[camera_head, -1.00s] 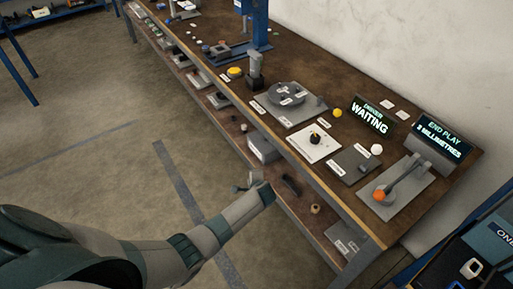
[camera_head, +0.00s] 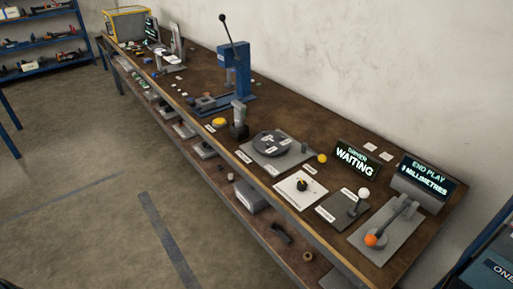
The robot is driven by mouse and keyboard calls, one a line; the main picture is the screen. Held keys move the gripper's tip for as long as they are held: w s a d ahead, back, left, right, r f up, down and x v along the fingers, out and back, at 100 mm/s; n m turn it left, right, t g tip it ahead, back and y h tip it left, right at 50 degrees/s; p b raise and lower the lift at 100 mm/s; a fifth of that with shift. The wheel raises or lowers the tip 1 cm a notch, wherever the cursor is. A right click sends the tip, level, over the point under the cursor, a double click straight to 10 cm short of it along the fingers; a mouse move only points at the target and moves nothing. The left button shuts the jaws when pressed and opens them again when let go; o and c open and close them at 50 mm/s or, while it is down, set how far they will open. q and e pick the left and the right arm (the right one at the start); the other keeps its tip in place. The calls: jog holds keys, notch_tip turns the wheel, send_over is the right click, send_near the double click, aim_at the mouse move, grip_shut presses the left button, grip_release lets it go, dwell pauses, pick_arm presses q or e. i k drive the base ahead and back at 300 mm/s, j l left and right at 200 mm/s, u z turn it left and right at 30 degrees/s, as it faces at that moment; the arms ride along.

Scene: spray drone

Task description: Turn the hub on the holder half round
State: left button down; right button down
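A dark grey round disc (camera_head: 270,143) with small pale labels lies on a grey plate (camera_head: 290,158) on the workbench. A pale grey cylinder stands upright on a black block (camera_head: 239,131) to its left. A small black round part with a yellow mark (camera_head: 302,185) sits on a white plate (camera_head: 287,195). I cannot tell for certain which of these is the hub on the holder. Neither of my grippers is in view.
The long brown bench (camera_head: 225,145) runs along the wall. A blue lever press (camera_head: 236,70) stands farther back. An orange-knobbed lever (camera_head: 371,240) and a white-knobbed lever (camera_head: 363,193) are near the right end. The floor at left is clear.

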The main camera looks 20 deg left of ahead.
aim_at(277, 146)
jog(key=z, duration=0.5)
jog(key=j+z, duration=0.85)
jog(key=z, duration=0.15)
jog(key=k+j+z, duration=0.15)
jog(key=j, duration=0.25)
jog(key=k+j+z, duration=0.1)
jog(key=j, duration=0.25)
jog(key=k+j+z, duration=0.15)
jog(key=j, duration=0.25)
jog(key=k+j+z, duration=0.15)
jog(key=j, duration=0.15)
jog(key=k+j+z, duration=0.1)
jog(key=j, duration=0.25)
jog(key=k+j, duration=0.3)
jog(key=j, duration=0.2)
jog(key=k+j, duration=0.3)
jog(key=j, duration=0.2)
jog(key=k+j, duration=0.3)
jog(key=j, duration=0.15)
